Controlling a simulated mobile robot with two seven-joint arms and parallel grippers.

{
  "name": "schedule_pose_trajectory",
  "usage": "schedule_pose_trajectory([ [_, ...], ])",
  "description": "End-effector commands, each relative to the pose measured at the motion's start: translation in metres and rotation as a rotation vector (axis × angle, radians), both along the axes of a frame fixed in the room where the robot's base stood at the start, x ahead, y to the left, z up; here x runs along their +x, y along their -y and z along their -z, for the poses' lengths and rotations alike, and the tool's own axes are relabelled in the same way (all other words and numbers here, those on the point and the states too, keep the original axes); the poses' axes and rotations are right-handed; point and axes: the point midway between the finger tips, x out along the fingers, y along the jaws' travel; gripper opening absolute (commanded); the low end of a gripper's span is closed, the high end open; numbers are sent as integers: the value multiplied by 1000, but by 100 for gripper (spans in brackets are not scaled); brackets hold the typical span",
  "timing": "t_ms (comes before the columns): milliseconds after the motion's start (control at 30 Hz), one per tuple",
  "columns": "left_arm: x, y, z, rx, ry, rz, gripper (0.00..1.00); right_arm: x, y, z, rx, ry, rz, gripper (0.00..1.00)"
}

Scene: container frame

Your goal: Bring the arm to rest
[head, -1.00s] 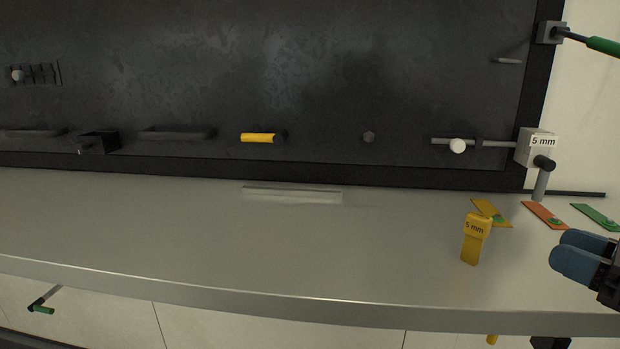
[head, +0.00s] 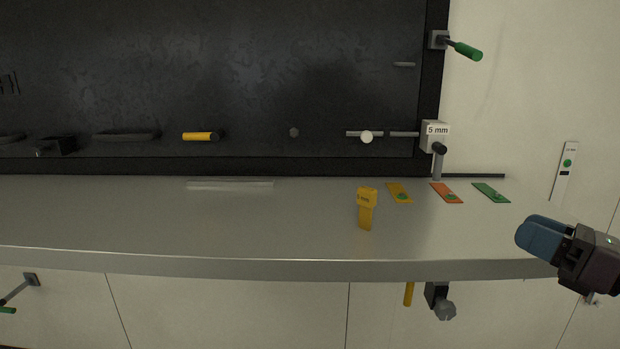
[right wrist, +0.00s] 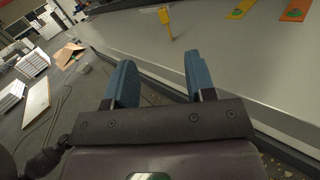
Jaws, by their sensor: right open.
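My right gripper (head: 540,238) has blue fingers and is at the right end of the grey shelf (head: 300,235) in the head view. In the right wrist view its two fingers (right wrist: 158,80) stand apart with nothing between them. A yellow 5 mm tool (head: 366,208) stands on the shelf to the left of the gripper, apart from it; it also shows in the right wrist view (right wrist: 166,22), beyond the fingers. My left gripper is in neither view.
Yellow (head: 398,192), orange (head: 446,192) and green (head: 491,192) tags lie on the shelf. A grey 5 mm block (head: 435,136) is on the dark panel's edge. A green-handled lever (head: 466,50) juts out above. A dark knob (head: 443,308) hangs below the shelf. The shelf's left part is mostly clear.

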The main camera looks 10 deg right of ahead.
Motion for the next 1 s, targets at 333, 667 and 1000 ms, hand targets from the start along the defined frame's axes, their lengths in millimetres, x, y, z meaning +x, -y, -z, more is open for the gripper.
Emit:
schedule_pose_trajectory([
  [333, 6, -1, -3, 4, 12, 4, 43, 16, 53, 50, 776, -192, 104, 50],
  [667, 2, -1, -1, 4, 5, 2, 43, -2, 85, 233, 1729, -471, 395, 50],
  [1000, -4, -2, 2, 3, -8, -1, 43, -60, -4, 410, 2439, -734, 696, 50],
])
